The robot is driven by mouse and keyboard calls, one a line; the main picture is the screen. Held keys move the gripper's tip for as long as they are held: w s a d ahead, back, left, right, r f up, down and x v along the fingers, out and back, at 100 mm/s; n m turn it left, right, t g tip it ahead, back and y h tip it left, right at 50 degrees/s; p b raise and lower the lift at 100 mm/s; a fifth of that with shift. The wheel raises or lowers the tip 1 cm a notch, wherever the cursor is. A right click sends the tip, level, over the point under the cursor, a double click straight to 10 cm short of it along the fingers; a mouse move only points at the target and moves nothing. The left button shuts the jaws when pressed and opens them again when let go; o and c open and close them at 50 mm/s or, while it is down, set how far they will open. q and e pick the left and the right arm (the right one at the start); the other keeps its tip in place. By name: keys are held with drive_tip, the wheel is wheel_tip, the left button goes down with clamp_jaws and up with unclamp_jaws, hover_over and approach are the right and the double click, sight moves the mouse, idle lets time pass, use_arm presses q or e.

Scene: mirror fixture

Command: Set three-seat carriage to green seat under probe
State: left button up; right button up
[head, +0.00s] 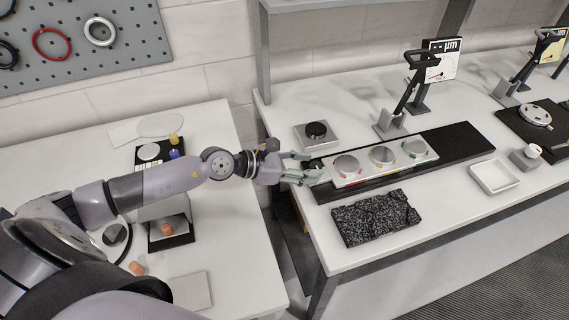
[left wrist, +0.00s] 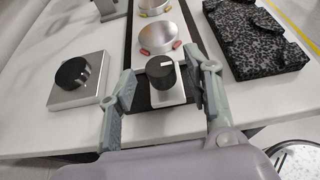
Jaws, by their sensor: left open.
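The white three-seat carriage (head: 364,170) sits on a long black rail (head: 460,143). Its round silver seats run from the red-marked seat (head: 346,165) at the left, through the yellow-marked seat (head: 382,155), to the green-marked seat (head: 414,147) at the right. The black probe stand (head: 404,98) rises behind the carriage's right part; I cannot tell where its tip points. My left gripper (head: 313,167) is open at the carriage's left end. In the left wrist view its fingers stand on both sides of a black knob (left wrist: 161,70), with gaps visible.
A silver block with a black knob (head: 316,131) stands behind the rail's left end. A speckled dark slab (head: 375,217) lies in front of the carriage. A dial gauge (head: 441,64) stands behind; a white tray (head: 494,177) lies at right. The rail's right part is clear.

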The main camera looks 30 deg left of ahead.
use_arm(q)
drive_tip(key=v, duration=0.9)
drive_tip(key=shift+s, duration=0.25)
drive_tip(key=shift+a, duration=0.15)
